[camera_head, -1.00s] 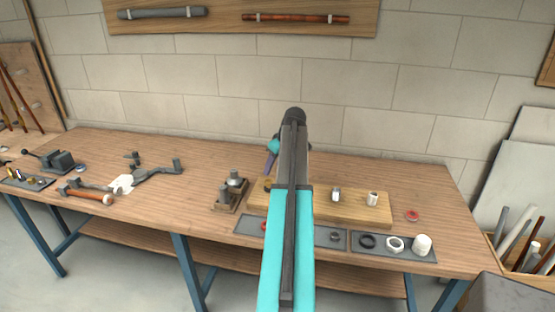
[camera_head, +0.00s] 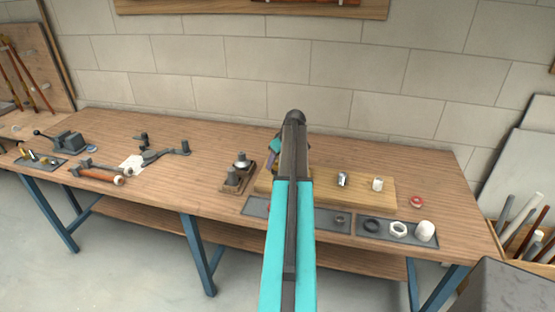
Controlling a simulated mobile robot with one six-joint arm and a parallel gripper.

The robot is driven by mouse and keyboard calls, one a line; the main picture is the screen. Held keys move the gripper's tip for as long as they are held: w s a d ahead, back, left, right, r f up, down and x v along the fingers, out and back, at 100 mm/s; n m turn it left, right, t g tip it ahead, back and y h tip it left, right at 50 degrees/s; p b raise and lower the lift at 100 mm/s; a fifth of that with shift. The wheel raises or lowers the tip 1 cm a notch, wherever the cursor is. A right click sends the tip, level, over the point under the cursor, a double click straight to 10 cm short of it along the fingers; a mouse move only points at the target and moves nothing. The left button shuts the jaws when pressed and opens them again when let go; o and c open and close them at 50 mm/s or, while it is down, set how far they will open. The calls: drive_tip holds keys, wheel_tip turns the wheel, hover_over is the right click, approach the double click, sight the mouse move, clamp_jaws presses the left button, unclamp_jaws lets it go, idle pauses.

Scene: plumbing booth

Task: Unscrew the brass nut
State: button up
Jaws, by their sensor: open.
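I cannot make out the brass nut for certain. My arm hides the left-middle of the wooden board (camera_head: 320,196), where the nut may be. Two short pipe stubs stand upright on the board's visible part: a shiny metal one (camera_head: 342,180) and a pale one (camera_head: 378,184). Only a small teal and purple part of my gripper (camera_head: 275,147) shows, just left of my dark arm link, above the board's left end. Its jaws are open. Its fingertips and anything between them are mostly hidden.
Grey trays with a small ring (camera_head: 340,220), black ring (camera_head: 372,226), white nut (camera_head: 399,229) and white cap (camera_head: 425,231) lie in front. A red ring (camera_head: 416,202) lies right. A wooden block with metal fittings (camera_head: 237,178) stands left.

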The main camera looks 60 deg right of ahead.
drive_tip(key=c, duration=1.2)
drive_tip(key=shift+o, duration=0.2)
drive_tip(key=shift+d+n+y+b, duration=0.15)
drive_tip(key=shift+n+y+b, duration=0.3)
drive_tip(key=shift+n, duration=0.85)
drive_tip(key=shift+n+y, duration=0.55)
drive_tip(key=shift+n, duration=0.55)
drive_tip(key=n+b, duration=0.1)
drive_tip(key=n, duration=0.1)
drive_tip(key=shift+d+r+n+y, duration=0.1)
drive_tip(key=shift+n+y, duration=0.2)
drive_tip(key=shift+y, duration=0.1)
drive_tip(key=shift+n+g+y, duration=0.3)
drive_tip(key=shift+n+y, duration=0.1)
drive_tip(key=shift+n, duration=0.6)
